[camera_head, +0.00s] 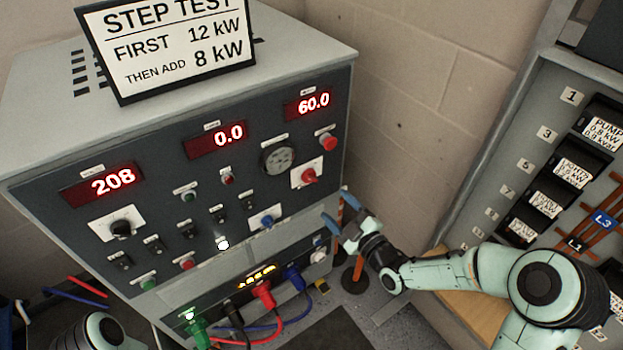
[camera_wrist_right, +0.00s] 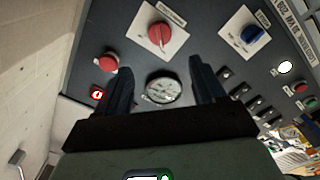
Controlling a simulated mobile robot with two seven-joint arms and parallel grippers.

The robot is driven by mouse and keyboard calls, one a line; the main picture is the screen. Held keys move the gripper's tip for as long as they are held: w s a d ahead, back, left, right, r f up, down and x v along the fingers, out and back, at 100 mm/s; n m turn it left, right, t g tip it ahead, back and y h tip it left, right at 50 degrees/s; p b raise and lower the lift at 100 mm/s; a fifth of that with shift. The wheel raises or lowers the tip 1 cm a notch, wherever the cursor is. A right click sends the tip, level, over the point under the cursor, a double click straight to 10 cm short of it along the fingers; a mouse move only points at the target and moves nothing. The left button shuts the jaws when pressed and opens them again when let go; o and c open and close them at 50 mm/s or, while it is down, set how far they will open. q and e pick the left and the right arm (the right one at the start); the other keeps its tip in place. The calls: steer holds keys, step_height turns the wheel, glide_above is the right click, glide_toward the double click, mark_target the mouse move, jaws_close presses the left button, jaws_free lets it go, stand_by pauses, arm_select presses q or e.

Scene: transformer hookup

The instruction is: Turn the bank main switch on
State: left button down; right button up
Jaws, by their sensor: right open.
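The dark control panel (camera_head: 150,195) carries several switches and knobs whose labels are too small to read, so I cannot tell which is the bank main switch. A red rotary knob on a white plate (camera_head: 309,176) is at upper right; it also shows in the right wrist view (camera_wrist_right: 160,36). A blue rotary knob (camera_head: 266,221) and a black rotary knob (camera_head: 121,228) are on white plates too. My right gripper (camera_head: 338,209) is open and empty off the panel's right edge. In the wrist view a round gauge (camera_wrist_right: 163,91) shows between its fingers. My left gripper is out of view.
A red push button (camera_head: 328,142) sits above the red knob. Red displays read 208, 0.0 and 60.0. Coloured cables (camera_head: 263,293) plug in low on the front. A step test sign (camera_head: 170,45) stands on top. A breaker cabinet (camera_head: 500,150) is at right.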

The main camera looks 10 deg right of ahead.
mark_target(312, 180)
steer(key=p+x, duration=0.1)
steer(key=x, duration=1)
steer(key=shift+w+a+p, duration=0.1)
steer(key=shift+w+p, duration=0.2)
steer(key=shift+p, duration=0.05)
steer(key=shift+c, duration=0.3)
steer(key=c, duration=0.9)
